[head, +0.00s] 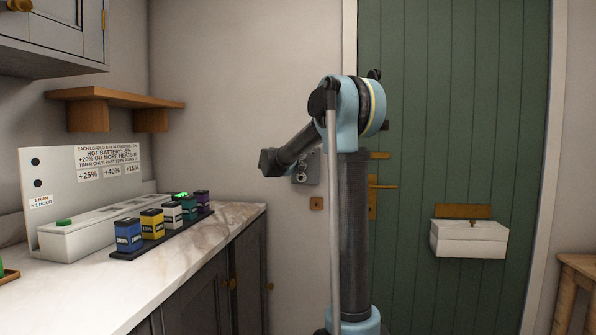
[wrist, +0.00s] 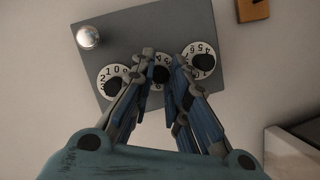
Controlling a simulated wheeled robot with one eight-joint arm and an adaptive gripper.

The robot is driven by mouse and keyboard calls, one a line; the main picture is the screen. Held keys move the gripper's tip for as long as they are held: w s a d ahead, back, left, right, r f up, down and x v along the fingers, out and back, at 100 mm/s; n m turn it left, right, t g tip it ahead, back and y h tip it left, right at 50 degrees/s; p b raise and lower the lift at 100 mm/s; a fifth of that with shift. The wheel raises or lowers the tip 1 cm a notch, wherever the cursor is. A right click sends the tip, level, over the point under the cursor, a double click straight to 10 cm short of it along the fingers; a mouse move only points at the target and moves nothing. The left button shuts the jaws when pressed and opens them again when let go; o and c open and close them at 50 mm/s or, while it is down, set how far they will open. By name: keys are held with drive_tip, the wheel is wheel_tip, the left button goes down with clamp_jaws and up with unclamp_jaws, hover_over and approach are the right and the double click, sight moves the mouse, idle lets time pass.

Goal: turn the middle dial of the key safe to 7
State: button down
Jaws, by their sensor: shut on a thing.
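The key safe (wrist: 140,30) is a grey wall plate with a silver round knob (wrist: 88,37) at its upper left and three white numbered dials with black knobs. The left dial (wrist: 105,74), the middle dial (wrist: 158,87) and the right dial (wrist: 209,54) show in the wrist view. My gripper (wrist: 162,70) has its fingertips closed on the middle dial's black knob, and the fingers hide part of that dial, so its setting cannot be read. In the head view the key safe (head: 312,168) is on the wall, partly behind my arm.
A marble counter (head: 222,226) holds a charger panel (head: 100,165) and several coloured batteries at the left. A wooden shelf (head: 120,97) is above. A green door (head: 460,120) with a white box (head: 468,240) stands at the right.

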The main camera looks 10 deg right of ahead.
drive_tip(key=shift+f, duration=0.1)
drive_tip(key=c, duration=1.8)
unclamp_jaws()
drive_tip(key=shift+a, duration=0.1)
drive_tip(key=v, duration=1.1)
drive_tip(key=shift+s+a, duration=0.3)
drive_tip(key=shift+d, duration=0.1)
